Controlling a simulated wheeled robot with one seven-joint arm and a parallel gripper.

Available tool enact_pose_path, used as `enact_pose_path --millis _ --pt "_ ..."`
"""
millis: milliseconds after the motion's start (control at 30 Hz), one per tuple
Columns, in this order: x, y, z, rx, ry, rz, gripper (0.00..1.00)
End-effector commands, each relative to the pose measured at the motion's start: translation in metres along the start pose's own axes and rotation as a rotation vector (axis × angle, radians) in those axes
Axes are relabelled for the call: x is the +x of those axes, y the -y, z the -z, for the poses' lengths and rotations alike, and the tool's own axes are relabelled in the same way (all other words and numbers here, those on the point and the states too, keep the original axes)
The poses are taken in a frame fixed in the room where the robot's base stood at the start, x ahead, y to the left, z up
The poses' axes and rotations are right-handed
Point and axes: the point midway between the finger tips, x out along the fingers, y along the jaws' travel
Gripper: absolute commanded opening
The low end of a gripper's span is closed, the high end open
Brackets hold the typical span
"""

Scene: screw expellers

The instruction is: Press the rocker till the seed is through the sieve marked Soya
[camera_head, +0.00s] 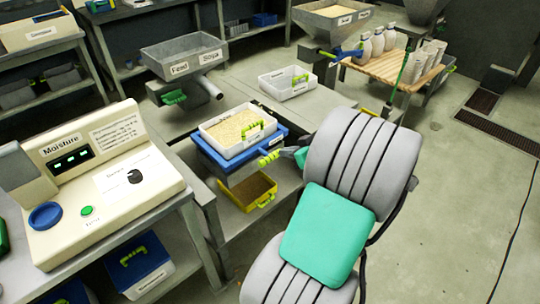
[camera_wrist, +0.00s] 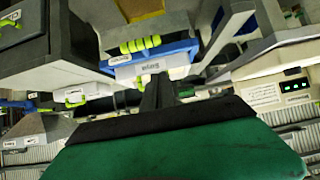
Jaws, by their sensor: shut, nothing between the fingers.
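A white tray of pale seed (camera_head: 225,144) sits on a blue frame (camera_head: 213,156) below a grey hopper (camera_head: 183,50) labelled Feed and Soya. A ribbed lime bar (camera_head: 270,158) sticks out from the frame's front right; I take it to be the rocker. In the wrist view the lime bar (camera_wrist: 140,45) shows against the blue frame, beyond my gripper (camera_wrist: 157,85). The gripper's dark fingers are shut and empty, apart from the bar as far as I can tell. In the head view my arm hides most of the gripper.
A yellow tray (camera_head: 228,187) lies below the blue frame. A white bin (camera_head: 270,91) stands behind it. The moisture meter (camera_head: 150,182) is on the left bench. A wooden rack with bottles (camera_head: 378,67) is at the back right. The floor at right is clear.

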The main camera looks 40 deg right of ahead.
Motion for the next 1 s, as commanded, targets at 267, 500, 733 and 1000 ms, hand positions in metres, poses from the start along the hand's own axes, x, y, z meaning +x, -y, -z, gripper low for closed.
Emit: enact_pose_path --millis 267,500,733,1000 --pt "-0.005 -0.008 -0.001 -0.003 -0.021 -0.013 0.0" --pt "0.009 -0.007 -0.001 -0.002 -0.019 -0.01 0.0" --pt "0.056 -0.006 0.0 -0.003 -0.017 -0.007 0.0" --pt "0.108 -0.008 -0.011 0.001 -0.016 -0.01 0.0"
